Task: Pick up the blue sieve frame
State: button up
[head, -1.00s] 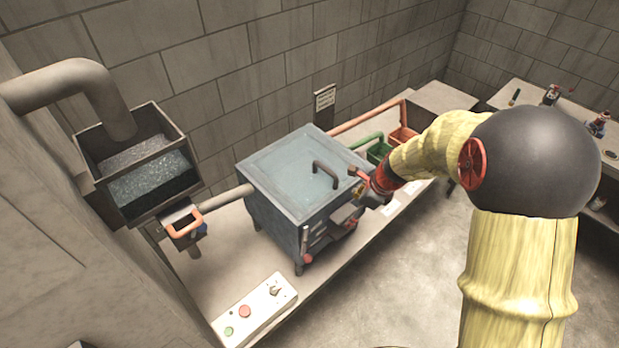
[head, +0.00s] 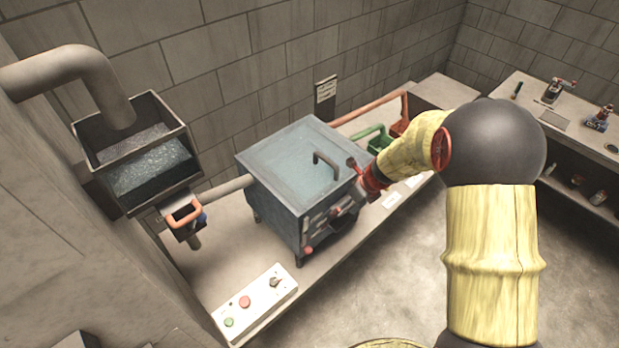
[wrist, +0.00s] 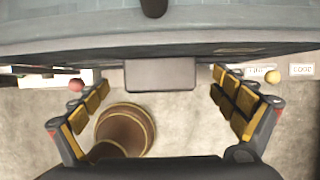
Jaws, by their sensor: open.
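The blue-grey sieve box (head: 300,165) stands on the bench, with a dark handle on its lid. Its front carries several slotted or drawer-like parts, partly covered by my gripper; I cannot clearly tell a separate blue frame among them. In the wrist view a flat grey block (wrist: 160,75) sticks out from the box front. My gripper (wrist: 160,85) is open, with one padded finger on each side of this block and a gap on both sides. In the head view my gripper (head: 351,201) is at the right front of the box, small and partly hidden by my wrist.
A control panel (head: 255,305) with buttons lies at the bench's near end. A hopper (head: 150,170) and an orange handle (head: 183,214) are at the left. A side table (head: 550,100) is at the right.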

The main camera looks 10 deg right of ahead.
jog(key=shift+w+f, duration=0.15)
jog(key=shift+f, duration=0.15)
jog(key=shift+c, duration=1.1)
jog(key=c, duration=1.5)
jog(key=shift+r, duration=0.1)
jog(key=shift+c, duration=0.2)
jog(key=shift+r, duration=0.1)
jog(key=shift+c, duration=0.2)
